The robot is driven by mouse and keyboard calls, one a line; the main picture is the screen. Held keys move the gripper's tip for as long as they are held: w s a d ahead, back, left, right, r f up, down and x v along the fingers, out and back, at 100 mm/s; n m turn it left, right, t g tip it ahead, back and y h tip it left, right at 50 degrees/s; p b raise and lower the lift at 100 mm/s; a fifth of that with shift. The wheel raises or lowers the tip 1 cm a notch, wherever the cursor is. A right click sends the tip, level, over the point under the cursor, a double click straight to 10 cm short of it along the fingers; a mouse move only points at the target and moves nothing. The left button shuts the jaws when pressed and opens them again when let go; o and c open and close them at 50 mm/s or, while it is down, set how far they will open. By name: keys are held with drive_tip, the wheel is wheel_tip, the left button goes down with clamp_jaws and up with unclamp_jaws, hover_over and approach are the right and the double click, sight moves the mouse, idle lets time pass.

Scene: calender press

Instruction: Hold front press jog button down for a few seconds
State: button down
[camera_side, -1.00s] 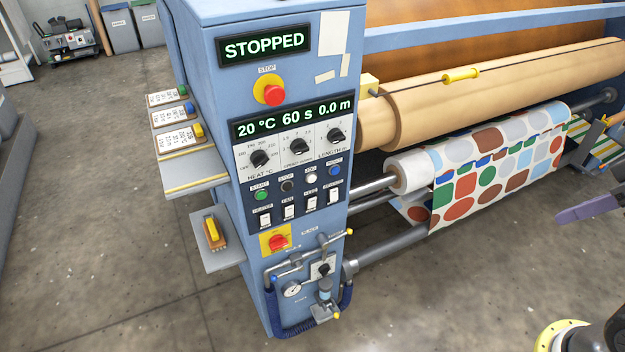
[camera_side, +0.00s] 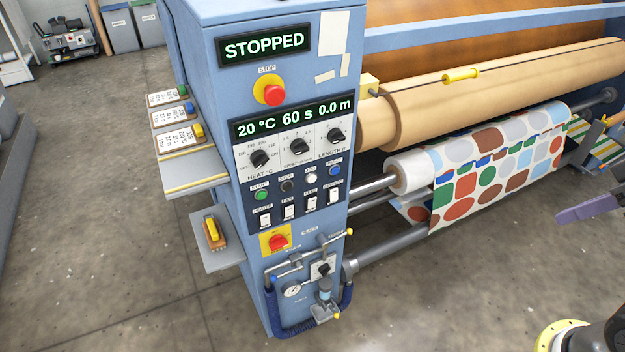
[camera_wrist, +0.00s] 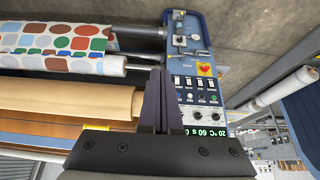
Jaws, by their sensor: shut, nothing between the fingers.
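The jog button (camera_side: 311,179) is a small white round button on the front panel of the blue press column (camera_side: 205,60). It sits in a row between a black stop button (camera_side: 287,186) and a blue button (camera_side: 334,170). My gripper (camera_side: 562,215) shows only in part at the right edge of the side view, well apart from the panel. In the wrist view my gripper (camera_wrist: 160,73) has its dark purple fingers together, empty. The panel (camera_wrist: 197,95) lies just right of them there, upside down, its buttons very small.
The display (camera_side: 264,46) reads STOPPED. Patterned fabric (camera_side: 500,165) on a roll and a large tan roller (camera_side: 500,85) extend right of the column. Open floor lies in front.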

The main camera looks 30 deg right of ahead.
drive_tip(key=w+r+n+t, duration=0.2)
drive_tip(key=w+r+t, duration=0.3)
drive_tip(key=w, duration=0.4)
drive_tip(key=w+a+n+t+y, duration=0.1)
drive_tip(key=w+a, duration=0.3)
drive_tip(key=w, duration=0.6)
drive_tip(key=w+a+n+y, duration=0.1)
drive_tip(key=w+a+n, duration=0.15)
drive_tip(key=w, duration=0.85)
drive_tip(key=w+a+f, duration=0.3)
drive_tip(key=f, duration=0.3)
drive_tip(key=w+a+f, duration=0.3)
drive_tip(key=a+f, duration=0.1)
drive_tip(key=f, duration=0.2)
drive_tip(key=s+a+f+n+g, duration=0.1)
drive_tip(key=a+f, duration=0.1)
drive_tip(key=f, duration=0.5)
drive_tip(key=s+a+f+n+g+y, duration=0.1)
drive_tip(key=a+f, duration=0.2)
drive_tip(key=f, duration=0.5)
drive_tip(key=shift+s+g, duration=0.3)
drive_tip(key=shift+s, duration=0.1)
drive_tip(key=shift+f, duration=0.1)
